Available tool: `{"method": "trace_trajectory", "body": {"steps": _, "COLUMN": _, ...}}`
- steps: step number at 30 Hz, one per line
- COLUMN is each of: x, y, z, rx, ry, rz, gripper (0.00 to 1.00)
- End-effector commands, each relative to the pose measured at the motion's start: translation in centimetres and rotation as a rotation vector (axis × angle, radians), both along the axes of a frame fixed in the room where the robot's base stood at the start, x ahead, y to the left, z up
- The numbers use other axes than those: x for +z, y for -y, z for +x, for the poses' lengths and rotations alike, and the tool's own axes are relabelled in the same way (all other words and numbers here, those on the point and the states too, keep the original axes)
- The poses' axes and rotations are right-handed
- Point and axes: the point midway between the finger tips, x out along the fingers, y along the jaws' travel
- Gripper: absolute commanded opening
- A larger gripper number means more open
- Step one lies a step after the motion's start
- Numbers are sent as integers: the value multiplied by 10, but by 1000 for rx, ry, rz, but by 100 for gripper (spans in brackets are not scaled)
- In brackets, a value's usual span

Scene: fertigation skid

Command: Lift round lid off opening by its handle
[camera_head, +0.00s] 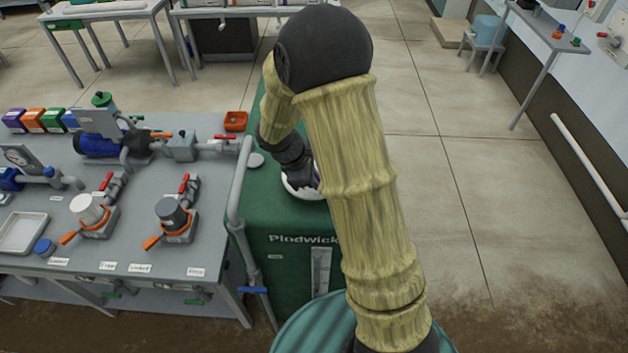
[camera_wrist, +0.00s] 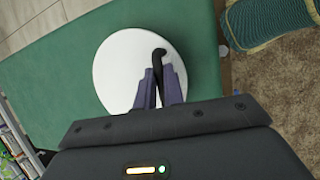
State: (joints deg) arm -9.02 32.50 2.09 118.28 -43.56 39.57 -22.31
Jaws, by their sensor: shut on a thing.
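The round white lid (camera_wrist: 118,62) lies on top of the green tank (camera_wrist: 60,75) in the wrist view. Its dark handle (camera_wrist: 159,54) stands near the lid's right side. My gripper (camera_wrist: 157,74) is over the lid, its purple-grey fingers shut on the handle. In the head view, my arm hides most of the lid (camera_head: 305,193), and only its white edge shows around my gripper. The opening cannot be seen. I cannot tell whether the lid rests on the tank (camera_head: 285,242) or is slightly raised.
A grey bench (camera_head: 150,258) with a blue pump (camera_head: 98,145), valves and filter housings stands left of the tank. A grey pipe (camera_head: 238,190) rises along the tank's left side. A small white cap (camera_head: 256,160) sits on the tank top.

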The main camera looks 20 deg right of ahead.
Motion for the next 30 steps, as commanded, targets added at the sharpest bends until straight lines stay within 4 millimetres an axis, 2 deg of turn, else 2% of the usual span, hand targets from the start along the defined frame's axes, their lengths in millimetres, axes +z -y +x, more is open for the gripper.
{"method": "trace_trajectory", "body": {"steps": 12, "x": 72, "y": 0, "z": 1, "rx": 0, "ry": 6, "rz": 0, "gripper": 0}}
{"method": "trace_trajectory", "body": {"steps": 15, "x": 84, "y": 0, "z": 1, "rx": 0, "ry": 4, "rz": 0, "gripper": 0}}
{"method": "trace_trajectory", "body": {"steps": 19, "x": 90, "y": 0, "z": 0, "rx": 1, "ry": 2, "rz": -1, "gripper": 0}}
{"method": "trace_trajectory", "body": {"steps": 30, "x": 90, "y": 0, "z": 0, "rx": 0, "ry": 1, "rz": 0, "gripper": 0}}
